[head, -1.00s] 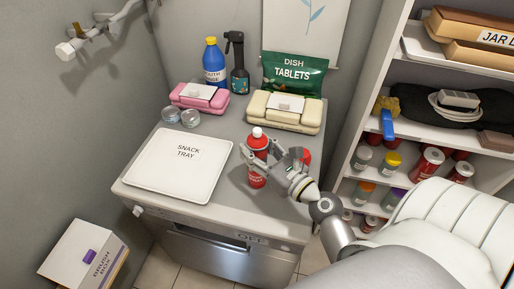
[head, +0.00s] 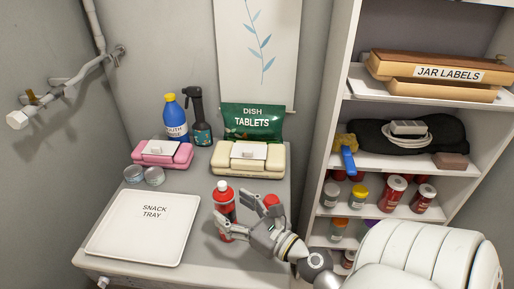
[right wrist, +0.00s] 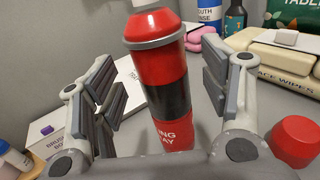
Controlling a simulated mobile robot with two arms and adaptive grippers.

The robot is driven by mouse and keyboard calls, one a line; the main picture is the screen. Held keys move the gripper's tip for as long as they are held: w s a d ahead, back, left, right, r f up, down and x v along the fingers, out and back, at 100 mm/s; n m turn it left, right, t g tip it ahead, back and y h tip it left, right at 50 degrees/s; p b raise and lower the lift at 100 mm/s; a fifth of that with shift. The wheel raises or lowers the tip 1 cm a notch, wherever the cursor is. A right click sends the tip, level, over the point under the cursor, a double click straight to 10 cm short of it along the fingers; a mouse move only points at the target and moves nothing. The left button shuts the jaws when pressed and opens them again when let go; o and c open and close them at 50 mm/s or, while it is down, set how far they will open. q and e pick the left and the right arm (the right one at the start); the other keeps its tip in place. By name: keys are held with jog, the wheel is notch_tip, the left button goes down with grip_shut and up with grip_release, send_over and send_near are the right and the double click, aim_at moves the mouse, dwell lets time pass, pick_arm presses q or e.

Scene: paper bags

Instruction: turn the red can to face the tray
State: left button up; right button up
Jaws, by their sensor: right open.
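The red can (head: 225,203) is a tall spray can with a white cap, upright on the grey counter, to the right of the tray. The snack tray (head: 142,228) is a flat white rectangle at the counter's left front. My right gripper (head: 241,216) is open at the can. In the right wrist view the can (right wrist: 158,75) stands between the spread fingers, with visible gaps on both sides. White lettering ending in "ING" and "AY" on its lower body faces this camera. My left gripper is not in view.
A red round-topped object (head: 271,200) stands just behind my right gripper. Behind are a cream wipes box (head: 248,170), a pink box (head: 150,160), bottles and a green tablets bag (head: 252,123). A stocked shelf (head: 330,130) stands right.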

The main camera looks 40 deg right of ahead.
jog(key=s+d, duration=0.1)
jog(key=s, duration=0.7)
jog(key=shift+s, duration=0.15)
